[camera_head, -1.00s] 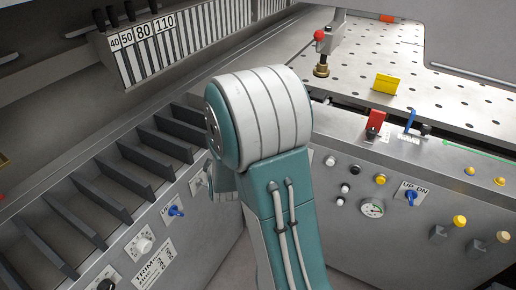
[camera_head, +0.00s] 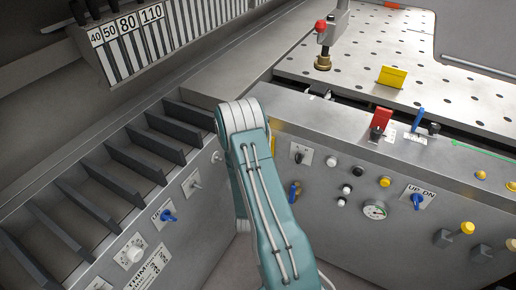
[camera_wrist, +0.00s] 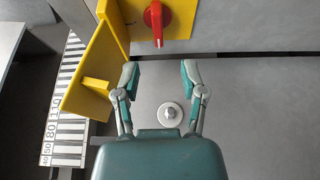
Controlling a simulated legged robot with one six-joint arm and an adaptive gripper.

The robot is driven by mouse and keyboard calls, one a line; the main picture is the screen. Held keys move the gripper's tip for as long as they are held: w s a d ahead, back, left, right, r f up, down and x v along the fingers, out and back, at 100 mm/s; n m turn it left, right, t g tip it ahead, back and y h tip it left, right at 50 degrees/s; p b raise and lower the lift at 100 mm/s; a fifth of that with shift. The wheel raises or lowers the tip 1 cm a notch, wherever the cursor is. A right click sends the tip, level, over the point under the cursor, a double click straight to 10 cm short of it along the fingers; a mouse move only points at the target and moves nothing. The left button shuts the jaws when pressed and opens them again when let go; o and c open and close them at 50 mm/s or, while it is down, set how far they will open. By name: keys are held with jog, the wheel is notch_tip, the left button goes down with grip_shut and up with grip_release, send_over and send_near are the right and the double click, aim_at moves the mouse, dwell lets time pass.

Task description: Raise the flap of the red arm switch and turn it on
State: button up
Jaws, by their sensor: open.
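A red-handled switch (camera_wrist: 157,22) sits on a yellow plate (camera_wrist: 181,26) at the top of the wrist view. Its yellow flap (camera_wrist: 88,78) stands swung out from the plate, on the left, so the red handle is uncovered. My gripper (camera_wrist: 160,70) is open and empty, its fingertips pointing towards the plate and a little short of the red handle in the picture. The left finger is close beside the flap; I cannot tell if they touch. In the head view my arm hides the gripper and the switch; only a yellow sliver (camera_head: 273,145) shows beside it.
A white round knob (camera_wrist: 170,113) is on the grey panel between the fingers. The head view shows a gauge (camera_head: 374,210), a blue UP/DN switch (camera_head: 417,201), a red block (camera_head: 381,117) on the ledge, and slanted dark slots (camera_head: 125,155) at left.

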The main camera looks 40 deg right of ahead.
jog(key=x, duration=1)
jog(key=shift+w+d, duration=0.15)
jog(key=shift+a, duration=0.25)
grip_shut()
